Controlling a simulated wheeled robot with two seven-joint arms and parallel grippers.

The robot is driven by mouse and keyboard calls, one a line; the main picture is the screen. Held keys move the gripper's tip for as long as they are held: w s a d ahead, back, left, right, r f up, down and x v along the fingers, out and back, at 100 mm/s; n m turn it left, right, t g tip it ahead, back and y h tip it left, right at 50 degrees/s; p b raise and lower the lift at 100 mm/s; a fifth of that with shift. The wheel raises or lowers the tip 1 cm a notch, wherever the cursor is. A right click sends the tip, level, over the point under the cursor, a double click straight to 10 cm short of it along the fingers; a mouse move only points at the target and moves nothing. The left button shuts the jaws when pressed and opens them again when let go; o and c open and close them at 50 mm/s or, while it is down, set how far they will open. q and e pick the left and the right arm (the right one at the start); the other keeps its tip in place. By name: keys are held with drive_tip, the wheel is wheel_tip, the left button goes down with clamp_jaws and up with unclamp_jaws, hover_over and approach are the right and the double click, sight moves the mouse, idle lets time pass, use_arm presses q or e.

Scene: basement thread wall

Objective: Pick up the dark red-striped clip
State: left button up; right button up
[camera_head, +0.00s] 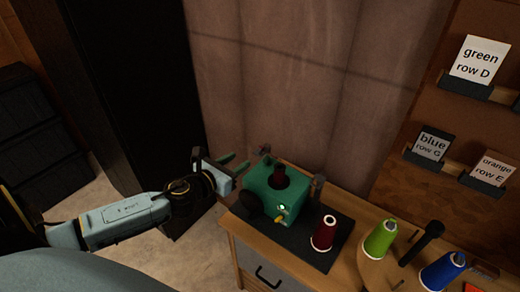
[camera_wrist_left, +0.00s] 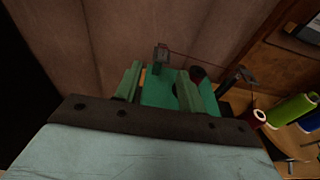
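I cannot clearly make out a dark red-striped clip. A small dark grey piece (camera_wrist_left: 160,55) stands at the back of the teal box (camera_wrist_left: 160,92) in the left wrist view, and a similar one (camera_wrist_left: 244,76) is to the right; a thin red line runs between them. No stripes are readable on either. In the head view the teal box (camera_head: 262,186) sits on the cabinet, with a dark red spool in its top. My left gripper (camera_head: 233,163) is left of the box, its green fingers apart and empty; they also show in the left wrist view (camera_wrist_left: 158,85).
A dark red cone (camera_head: 324,233), green cone (camera_head: 380,239) and blue cone (camera_head: 442,271) stand right of the box. A dark mat (camera_head: 300,240) lies under the box. Labelled cards hang on the right wall; a tall black cabinet (camera_head: 130,90) is at left.

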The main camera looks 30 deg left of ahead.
sight(259, 149)
use_arm(q)
drive_tip(key=shift+d+p+x, duration=0.15)
drive_tip(key=shift+x, duration=2)
drive_tip(key=shift+d+p+x, duration=0.15)
drive_tip(key=shift+d+x, duration=0.05)
drive_tip(key=shift+x, duration=1.95)
clamp_jaws()
